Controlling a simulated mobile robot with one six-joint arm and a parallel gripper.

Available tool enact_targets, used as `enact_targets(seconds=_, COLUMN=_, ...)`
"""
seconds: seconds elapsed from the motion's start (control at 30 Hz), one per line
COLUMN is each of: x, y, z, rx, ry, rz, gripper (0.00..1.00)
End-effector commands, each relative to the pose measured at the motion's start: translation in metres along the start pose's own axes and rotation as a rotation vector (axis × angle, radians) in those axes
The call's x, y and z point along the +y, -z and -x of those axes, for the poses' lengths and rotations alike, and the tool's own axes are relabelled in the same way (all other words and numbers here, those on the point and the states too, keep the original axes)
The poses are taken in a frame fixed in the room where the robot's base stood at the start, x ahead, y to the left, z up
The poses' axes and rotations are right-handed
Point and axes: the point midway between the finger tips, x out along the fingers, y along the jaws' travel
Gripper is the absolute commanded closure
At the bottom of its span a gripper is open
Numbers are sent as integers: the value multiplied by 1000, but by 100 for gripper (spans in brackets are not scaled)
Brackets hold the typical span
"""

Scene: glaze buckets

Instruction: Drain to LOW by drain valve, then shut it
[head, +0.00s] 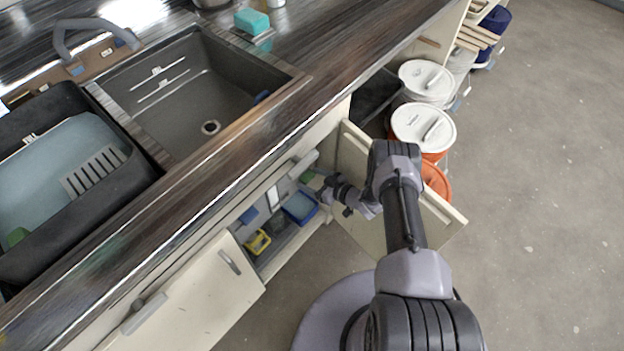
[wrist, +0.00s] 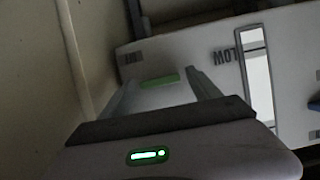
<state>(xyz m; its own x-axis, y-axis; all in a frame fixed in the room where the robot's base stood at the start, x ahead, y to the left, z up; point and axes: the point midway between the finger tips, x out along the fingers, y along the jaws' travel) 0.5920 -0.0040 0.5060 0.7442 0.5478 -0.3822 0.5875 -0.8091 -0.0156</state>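A pale tank (wrist: 285,75) lies ahead in the wrist view, with a bright sight strip (wrist: 258,78) and a dark LOW mark (wrist: 238,42) beside it. I cannot tell the level from the strip. A green piece (wrist: 161,80), seemingly the drain valve's handle, sits between my gripper's fingertips (wrist: 164,85). The fingers are apart, and I see no clear contact with it. In the head view my gripper (head: 324,189) reaches into the cabinet under the sink, beside a small green spot (head: 307,176). The tank is mostly hidden there.
An open cabinet door (head: 355,165) stands right by my arm. Another door (head: 195,300) is at the left. A blue bin (head: 300,207) and a yellow item (head: 258,242) sit low in the cabinet. White-lidded buckets (head: 424,127) stand at right. The floor (head: 545,200) beyond is clear.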

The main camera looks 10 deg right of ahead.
Motion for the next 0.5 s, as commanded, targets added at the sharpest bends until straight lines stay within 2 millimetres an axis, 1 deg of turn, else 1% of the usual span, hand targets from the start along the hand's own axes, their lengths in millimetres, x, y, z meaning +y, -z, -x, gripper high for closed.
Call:
enact_targets(seconds=0.27, x=0, y=0, z=0, rx=0, ry=0, rz=0, gripper=25)
enact_targets(seconds=0.33, x=0, y=4, z=2, rx=0, ry=0, rz=1, gripper=25)
enact_targets(seconds=0.43, x=0, y=19, z=8, rx=1, ry=0, rz=1, gripper=25)
enact_targets(seconds=0.5, x=0, y=36, z=15, rx=0, ry=0, rz=0, gripper=25)
